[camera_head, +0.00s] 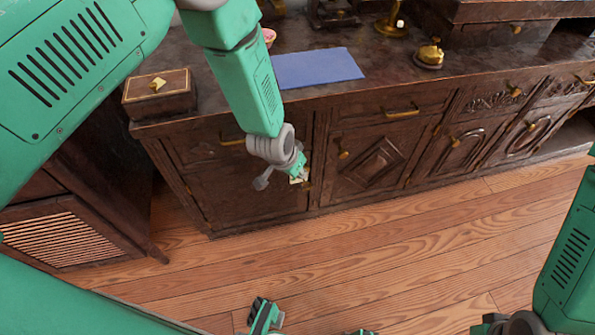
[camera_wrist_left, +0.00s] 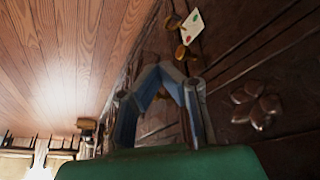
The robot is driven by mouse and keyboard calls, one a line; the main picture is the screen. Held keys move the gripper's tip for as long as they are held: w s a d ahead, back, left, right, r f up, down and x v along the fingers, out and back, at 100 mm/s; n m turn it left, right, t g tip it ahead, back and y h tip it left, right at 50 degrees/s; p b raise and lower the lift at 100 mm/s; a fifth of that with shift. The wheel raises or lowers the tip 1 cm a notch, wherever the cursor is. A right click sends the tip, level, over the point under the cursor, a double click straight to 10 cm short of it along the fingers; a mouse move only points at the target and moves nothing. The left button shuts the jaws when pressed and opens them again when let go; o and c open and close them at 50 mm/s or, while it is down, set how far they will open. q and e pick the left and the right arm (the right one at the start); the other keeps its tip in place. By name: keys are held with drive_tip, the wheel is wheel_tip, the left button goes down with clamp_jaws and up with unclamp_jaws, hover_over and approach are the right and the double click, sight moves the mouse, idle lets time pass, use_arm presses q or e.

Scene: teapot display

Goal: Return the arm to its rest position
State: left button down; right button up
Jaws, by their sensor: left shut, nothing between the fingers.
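My left arm (camera_head: 245,85) reaches in from the upper left and bends down in front of the dark wooden cabinet (camera_head: 265,185). My left gripper (camera_head: 298,174) is at its lower end, close to the cabinet front below the top edge. In the left wrist view the two fingers (camera_wrist_left: 160,72) lean together and are shut, with nothing held. A small white card with red and green marks (camera_wrist_left: 193,27) is beyond the fingertips, apart from them. My right arm (camera_head: 568,255) shows at the right edge. Its gripper cannot be made out clearly.
On the cabinet top are a small brown box (camera_head: 158,92), a blue mat (camera_head: 318,68) and brass items (camera_head: 430,55). Brass handles (camera_head: 402,113) stick out from the front. A slatted wooden piece (camera_head: 60,240) stands at left. Open wooden floor (camera_head: 400,255) lies in front.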

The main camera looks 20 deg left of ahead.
use_arm(q)
drive_tip(key=s+a+r+n+g+p, duration=0.1)
drive_tip(key=s+a, duration=0.3)
drive_tip(key=s, duration=0.6)
drive_tip(key=s+a+r+n+g+y+p, duration=0.1)
drive_tip(key=s+a, duration=0.3)
drive_tip(key=s, duration=0.6)
drive_tip(key=s+a+r+n+g+p, duration=0.1)
drive_tip(key=s+a, duration=0.4)
drive_tip(key=s, duration=0.5)
drive_tip(key=shift+r+y+p, duration=0.3)
drive_tip(key=shift+r, duration=0.5)
use_arm(e)
drive_tip(key=shift+d+r, duration=0.15)
drive_tip(key=shift+r, duration=0.8)
drive_tip(key=shift+d+r, duration=0.1)
drive_tip(key=shift+r, duration=0.85)
use_arm(q)
drive_tip(key=shift+d+r, duration=0.1)
drive_tip(key=shift+d, duration=0.05)
use_arm(e)
drive_tip(key=shift+d+f, duration=0.1)
drive_tip(key=shift+d, duration=0.15)
